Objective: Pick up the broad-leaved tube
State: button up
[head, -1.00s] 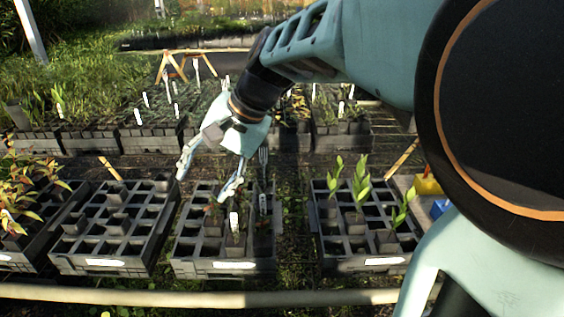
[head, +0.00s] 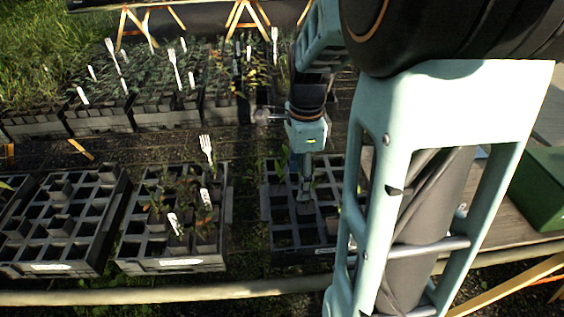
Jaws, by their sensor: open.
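The right tray (head: 290,257) is a dark grid crate, and in the earlier view it held broad-leaved green tubes. My gripper (head: 305,190) points down over its middle, seen nearly edge-on, and is open. A dark square tube (head: 304,209) stands in the tray right below the fingertips. Small bits of green leaf show beside the fingers, but the gripper hides most of the plant. I cannot tell whether the fingers are around the tube or touching it. My arm covers the tray's right side, hiding any tubes there.
The middle tray (head: 170,266) holds several reddish-leaved tubes with white labels (head: 173,222) and a white fork-shaped marker (head: 206,149). The left tray (head: 50,268) is mostly empty cells. Planted trays stand behind. A pale rail (head: 170,297) runs along the front. A green box (head: 541,190) lies right.

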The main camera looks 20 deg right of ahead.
aim_at(306, 207)
jog(key=shift+m, duration=0.6)
jog(key=f, duration=0.3)
jog(key=d+f+b, duration=0.1)
jog(key=f, duration=0.3)
jog(key=s+d+f, duration=0.1)
jog(key=f, duration=0.3)
jog(key=shift+f, duration=0.15)
jog(key=shift+c, duration=0.7)
grip_shut()
